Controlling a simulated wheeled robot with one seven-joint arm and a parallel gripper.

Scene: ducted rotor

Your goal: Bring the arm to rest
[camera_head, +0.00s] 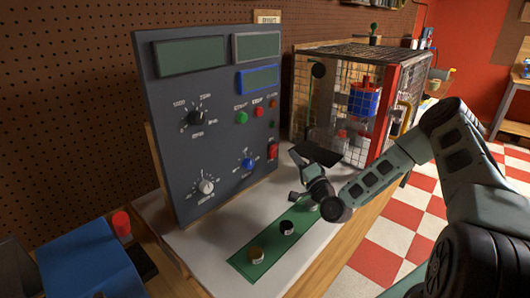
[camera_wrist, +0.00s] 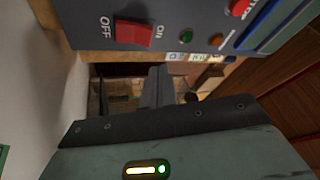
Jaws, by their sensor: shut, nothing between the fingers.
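My arm reaches in from the right in the head view, bent at the elbow, with my gripper (camera_head: 303,172) just right of the upright control panel (camera_head: 215,110). In the wrist view my gripper's dark fingers (camera_wrist: 158,86) are together with nothing between them. The panel's lower edge and its red rocker switch (camera_wrist: 134,33), marked OFF and ON, show close by at the top of the wrist view. The switch also shows at the panel's right edge in the head view (camera_head: 273,151). I cannot tell the exact gap between fingers and panel.
A wire-mesh cage (camera_head: 345,95) with a blue and red part inside stands behind my gripper. A green strip (camera_head: 262,258) with several small round pieces lies on the pale bench top (camera_head: 215,245). A blue box (camera_head: 90,262) is at front left. Checkered floor is open at right.

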